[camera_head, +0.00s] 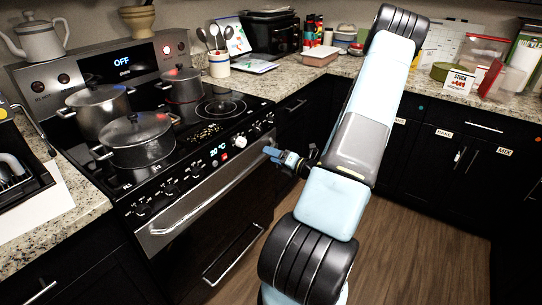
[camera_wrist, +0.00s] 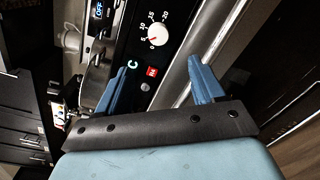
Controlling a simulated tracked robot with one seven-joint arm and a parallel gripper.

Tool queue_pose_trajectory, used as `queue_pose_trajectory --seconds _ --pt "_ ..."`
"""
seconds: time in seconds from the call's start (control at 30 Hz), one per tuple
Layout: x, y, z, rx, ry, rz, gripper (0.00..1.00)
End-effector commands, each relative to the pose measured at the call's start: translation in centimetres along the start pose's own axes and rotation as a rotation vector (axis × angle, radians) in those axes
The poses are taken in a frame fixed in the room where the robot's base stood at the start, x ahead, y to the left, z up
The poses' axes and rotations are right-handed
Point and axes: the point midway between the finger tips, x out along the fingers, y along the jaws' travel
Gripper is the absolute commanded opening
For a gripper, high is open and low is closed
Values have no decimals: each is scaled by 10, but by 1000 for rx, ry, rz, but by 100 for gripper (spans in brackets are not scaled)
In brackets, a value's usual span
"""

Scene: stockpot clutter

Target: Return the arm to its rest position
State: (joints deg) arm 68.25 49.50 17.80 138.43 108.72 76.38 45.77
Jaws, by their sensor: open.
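My gripper (camera_head: 272,153) is at the front of the stove, close to the oven handle and the control panel. In the wrist view my gripper (camera_wrist: 158,85) shows two blue fingers spread apart with nothing between them. The stove's control panel (camera_wrist: 135,50), with a white knob (camera_wrist: 156,36) and a small red display (camera_wrist: 152,71), lies beyond the fingers. The oven handle (camera_head: 205,195) runs along the stove front; in the wrist view the silvery bar (camera_wrist: 182,75) passes near one finger. Whether a finger touches it I cannot tell.
Several pots stand on the stove (camera_head: 210,130), including a lidded stockpot (camera_head: 138,140) at the front left. Cluttered granite counters (camera_head: 300,75) lie behind and at the right, above dark cabinets (camera_head: 440,165). The wooden floor (camera_head: 410,235) at the right is clear.

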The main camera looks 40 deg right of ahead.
Motion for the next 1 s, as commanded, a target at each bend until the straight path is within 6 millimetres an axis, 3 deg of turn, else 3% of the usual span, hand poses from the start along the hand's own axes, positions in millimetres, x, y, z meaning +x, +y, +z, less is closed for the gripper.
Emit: queue_pose_trajectory --seconds 0.43,0.57,0.67,1.0 --pt "1 0 0 -2 2 1 68" --pt "6 12 -2 -44 39 22 68" --pt "14 36 -7 -133 112 65 68" --pt "34 140 -43 -570 451 293 68"
